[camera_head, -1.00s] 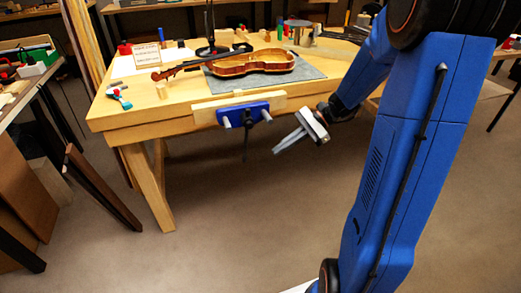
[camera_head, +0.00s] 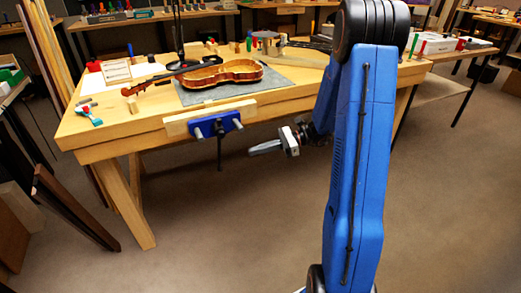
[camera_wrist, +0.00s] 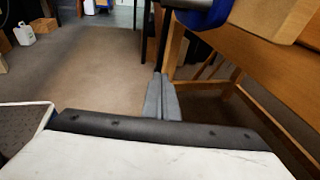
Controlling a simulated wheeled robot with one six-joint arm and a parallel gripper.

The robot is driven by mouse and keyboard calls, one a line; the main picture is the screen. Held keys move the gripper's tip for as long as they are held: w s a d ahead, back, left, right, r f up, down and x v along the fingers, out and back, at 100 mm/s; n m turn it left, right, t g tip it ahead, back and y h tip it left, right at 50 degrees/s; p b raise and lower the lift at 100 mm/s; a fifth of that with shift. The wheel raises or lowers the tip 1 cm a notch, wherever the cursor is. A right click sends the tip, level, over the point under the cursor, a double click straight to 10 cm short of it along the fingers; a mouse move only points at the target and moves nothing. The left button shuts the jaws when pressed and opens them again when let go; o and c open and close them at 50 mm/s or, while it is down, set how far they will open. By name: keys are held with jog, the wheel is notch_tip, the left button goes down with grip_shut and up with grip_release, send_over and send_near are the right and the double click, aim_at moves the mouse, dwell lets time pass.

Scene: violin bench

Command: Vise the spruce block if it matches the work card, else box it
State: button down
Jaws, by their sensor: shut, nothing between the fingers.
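My gripper (camera_head: 252,151) is shut and empty, in front of the bench and to the right of the vise. Its closed fingers also show in the wrist view (camera_wrist: 163,98), below the bench top's edge. The vise (camera_head: 216,125) has a blue body with two grey rods and a pale wooden jaw (camera_head: 178,128) along the bench's front edge. A pale card-like piece (camera_head: 117,71) stands on the left of the bench; I cannot read anything on it. I cannot make out for certain which piece is the spruce block, nor identify the box.
A violin (camera_head: 222,74) lies on a grey mat (camera_head: 285,84) on the wooden bench (camera_head: 120,128). A teal and red tool (camera_head: 89,116) lies near the left corner. A black lamp stand (camera_head: 187,54) stands behind the violin. Dark planks (camera_head: 75,208) lean at left. The floor in front is open.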

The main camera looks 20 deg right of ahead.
aim_at(219, 146)
jog(key=r+x, duration=0.2)
jog(key=x, duration=0.7)
jog(key=shift+a+f, duration=0.4)
jog(key=shift+a, duration=0.05)
jog(key=shift+w+a, duration=0.15)
